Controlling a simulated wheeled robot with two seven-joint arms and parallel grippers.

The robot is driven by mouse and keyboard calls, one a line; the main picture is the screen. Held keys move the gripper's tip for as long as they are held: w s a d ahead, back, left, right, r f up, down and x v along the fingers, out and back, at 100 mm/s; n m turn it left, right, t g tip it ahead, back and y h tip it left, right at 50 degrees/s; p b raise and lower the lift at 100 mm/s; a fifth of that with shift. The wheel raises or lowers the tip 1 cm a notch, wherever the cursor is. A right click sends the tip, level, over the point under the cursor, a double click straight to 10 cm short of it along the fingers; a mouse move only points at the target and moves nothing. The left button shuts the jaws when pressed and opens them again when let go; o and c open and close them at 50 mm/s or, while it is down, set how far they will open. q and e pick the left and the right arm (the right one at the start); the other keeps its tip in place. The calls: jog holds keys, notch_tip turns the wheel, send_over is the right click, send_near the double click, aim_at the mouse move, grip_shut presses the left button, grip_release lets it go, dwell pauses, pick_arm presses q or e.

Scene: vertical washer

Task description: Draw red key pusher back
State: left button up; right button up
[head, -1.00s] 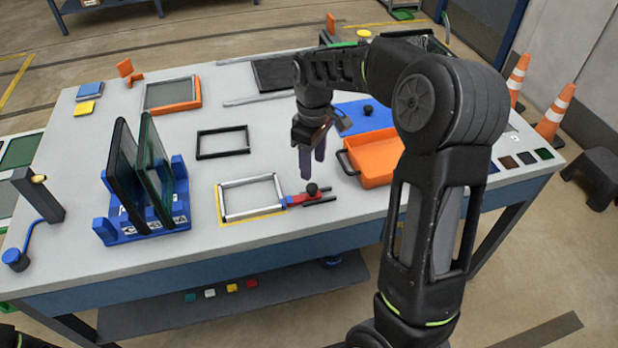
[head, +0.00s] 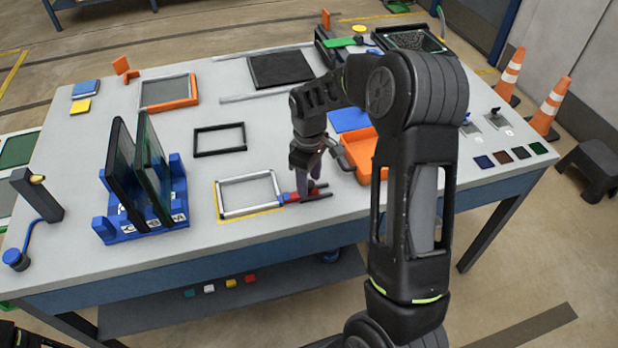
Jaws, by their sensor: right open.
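The red key pusher (head: 291,197) lies near the front edge of the table, at the right side of a silver frame (head: 249,193). Its blue tip points at the frame's corner, and dark rails run beside its red body. My right gripper (head: 309,192) is open, pointing down over the pusher. Its fingers are at the pusher's black knob, which they now hide. I cannot tell whether the fingers touch the knob. My left gripper is not in view.
An orange tray (head: 360,157) stands just right of my right gripper. A blue rack (head: 176,207) holding dark panels stands at the left. A black frame (head: 219,139) lies behind the silver frame. The table's front edge is close to the pusher.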

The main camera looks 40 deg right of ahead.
grip_shut()
dwell(0.4)
dwell(0.9)
